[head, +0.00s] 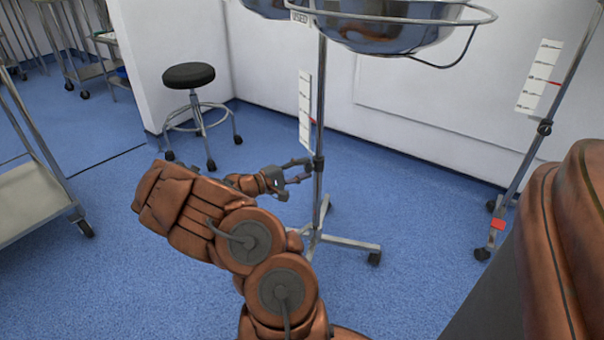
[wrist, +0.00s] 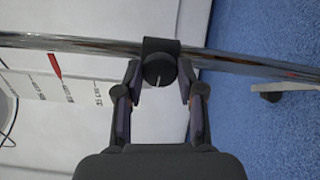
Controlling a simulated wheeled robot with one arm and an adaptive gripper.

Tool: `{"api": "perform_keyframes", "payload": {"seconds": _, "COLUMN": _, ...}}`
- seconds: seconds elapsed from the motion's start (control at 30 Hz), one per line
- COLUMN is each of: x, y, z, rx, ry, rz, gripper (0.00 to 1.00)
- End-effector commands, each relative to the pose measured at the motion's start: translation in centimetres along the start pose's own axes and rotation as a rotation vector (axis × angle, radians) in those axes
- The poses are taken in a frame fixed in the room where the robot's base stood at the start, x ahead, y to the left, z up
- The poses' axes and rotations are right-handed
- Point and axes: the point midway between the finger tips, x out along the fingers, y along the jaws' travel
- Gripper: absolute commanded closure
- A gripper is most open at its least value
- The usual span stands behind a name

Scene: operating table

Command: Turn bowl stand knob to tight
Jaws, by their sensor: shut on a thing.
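The bowl stand (head: 320,100) is a chrome pole on a wheeled base, with steel bowls (head: 390,35) in ring holders at its top. Its dark round knob (wrist: 159,69) sits on a black collar (wrist: 160,47) around the pole in the wrist view. A light line marks the knob's face. My gripper (wrist: 158,82) has one finger on each side of the knob and is shut on it. In the head view my gripper (head: 300,171) reaches the pole from the left at collar height. The knob itself is hard to make out there.
A white scale card with a red pointer (head: 305,112) hangs beside the pole. Another stand with a scale card (head: 540,78) is at right. A black stool (head: 189,76) and a metal trolley (head: 35,195) are at left. Blue floor around the base is mostly clear.

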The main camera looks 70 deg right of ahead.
Motion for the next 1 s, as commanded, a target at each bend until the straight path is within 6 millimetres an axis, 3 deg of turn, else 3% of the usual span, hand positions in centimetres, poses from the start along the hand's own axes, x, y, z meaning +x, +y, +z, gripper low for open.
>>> {"api": "perform_keyframes", "payload": {"seconds": 1.0, "x": 0.01, "y": -0.01, "z": -0.01, "rx": 0.963, "ry": -0.001, "rz": -0.001, "gripper": 0.96}}
